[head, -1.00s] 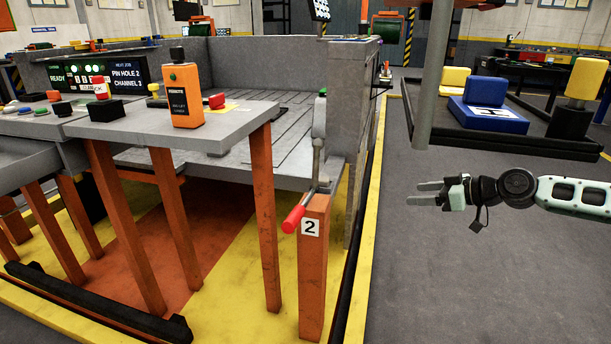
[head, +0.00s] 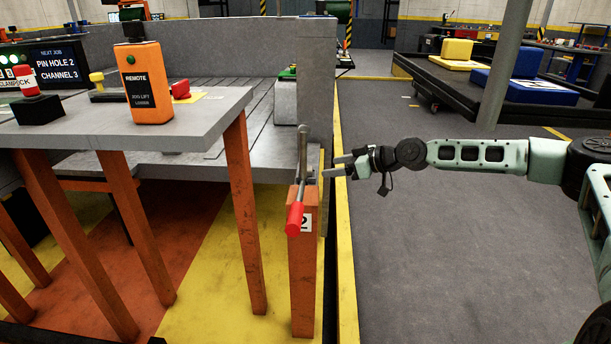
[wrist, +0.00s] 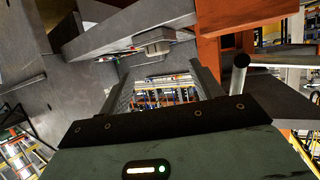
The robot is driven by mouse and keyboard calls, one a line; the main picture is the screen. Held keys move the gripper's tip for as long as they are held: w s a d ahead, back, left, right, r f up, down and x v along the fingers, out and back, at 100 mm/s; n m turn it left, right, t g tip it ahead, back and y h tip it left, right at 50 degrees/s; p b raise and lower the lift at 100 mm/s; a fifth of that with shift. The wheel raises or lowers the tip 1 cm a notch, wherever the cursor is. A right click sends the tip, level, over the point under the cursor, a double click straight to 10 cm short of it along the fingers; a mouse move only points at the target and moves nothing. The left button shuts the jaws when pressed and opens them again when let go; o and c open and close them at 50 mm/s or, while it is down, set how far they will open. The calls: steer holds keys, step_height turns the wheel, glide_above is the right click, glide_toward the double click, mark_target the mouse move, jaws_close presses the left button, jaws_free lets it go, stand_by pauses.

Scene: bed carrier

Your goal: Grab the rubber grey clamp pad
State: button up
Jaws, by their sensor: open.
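No part is plainly marked as the rubber grey clamp pad, and I cannot tell it for sure. A toggle lever with a red handle (head: 295,217) and a grey upper end (head: 303,135) stands at an orange post (head: 304,270) with a number 2 label. In the wrist view a small grey rounded piece (wrist: 157,47) sits under a grey plate, ahead of the fingers. My gripper (head: 332,166) is open and empty, just right of the post top in the head view. The wrist view shows its two fingers apart (wrist: 161,72), with nothing between them.
A grey table (head: 180,133) holds an orange remote box (head: 146,85) and buttons. A grey slotted bed (head: 240,105) with an upright end wall (head: 316,75) lies behind the post. The grey floor (head: 450,260) at right is clear.

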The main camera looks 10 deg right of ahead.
mark_target(309, 168)
steer(key=b+x, duration=0.2)
steer(key=x, duration=0.6)
steer(key=shift+w+a, duration=0.2)
steer(key=shift+w, duration=0.2)
steer(key=shift+c, duration=0.4)
steer(key=c, duration=0.9)
